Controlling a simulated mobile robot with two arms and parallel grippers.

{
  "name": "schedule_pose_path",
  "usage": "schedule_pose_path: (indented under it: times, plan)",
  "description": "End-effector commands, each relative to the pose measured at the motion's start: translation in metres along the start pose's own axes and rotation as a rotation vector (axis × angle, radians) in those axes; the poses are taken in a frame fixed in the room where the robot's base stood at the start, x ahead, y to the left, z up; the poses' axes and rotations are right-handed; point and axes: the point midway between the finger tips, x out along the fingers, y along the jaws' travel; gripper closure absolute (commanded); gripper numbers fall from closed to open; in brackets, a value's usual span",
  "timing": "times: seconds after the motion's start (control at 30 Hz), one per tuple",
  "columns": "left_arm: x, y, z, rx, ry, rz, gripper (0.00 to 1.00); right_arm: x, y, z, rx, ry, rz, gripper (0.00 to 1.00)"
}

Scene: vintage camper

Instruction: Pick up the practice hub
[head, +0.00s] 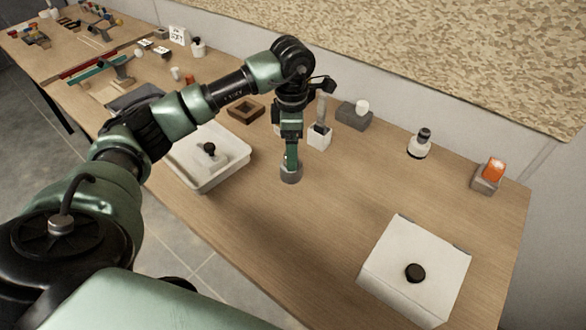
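My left gripper (291,156) points straight down over the middle of the table. A short grey round piece (290,174) sits at its fingertips, and the fingers look closed on it. This piece may be the practice hub, but no label shows. I cannot tell whether its underside touches the table. A black round knob-like piece (415,273) sits on a white box (432,252) at the front right. Another dark round-topped piece (209,149) is in the white tray (236,166), left of the gripper. My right gripper is not in view.
Behind the gripper are a white holder with a brush-like tool (319,138), a grey block with a white top (354,115) and a brown square frame (245,110). A white bottle (419,145) and an orange-topped block (488,176) stand back right. Bare wood lies between gripper and box.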

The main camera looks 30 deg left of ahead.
Motion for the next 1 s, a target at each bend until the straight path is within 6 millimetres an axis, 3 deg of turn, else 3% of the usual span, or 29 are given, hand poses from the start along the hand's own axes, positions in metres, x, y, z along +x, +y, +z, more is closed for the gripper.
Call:
schedule_pose_path:
  times: [0.5, 0.77, 0.87, 1.0]
  plan:
    - [0.065, -0.001, -0.001, 0.002, -0.002, -0.004, 0.21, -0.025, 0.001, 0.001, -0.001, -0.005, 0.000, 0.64]
    - [0.070, 0.000, -0.001, 0.002, -0.005, -0.002, 0.21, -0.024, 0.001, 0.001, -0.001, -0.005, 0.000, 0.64]
    - [0.070, 0.000, -0.001, 0.002, -0.005, -0.002, 0.43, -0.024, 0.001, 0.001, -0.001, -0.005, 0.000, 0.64]
    - [0.070, 0.000, -0.001, 0.002, -0.005, -0.002, 0.82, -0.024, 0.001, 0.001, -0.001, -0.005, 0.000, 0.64]
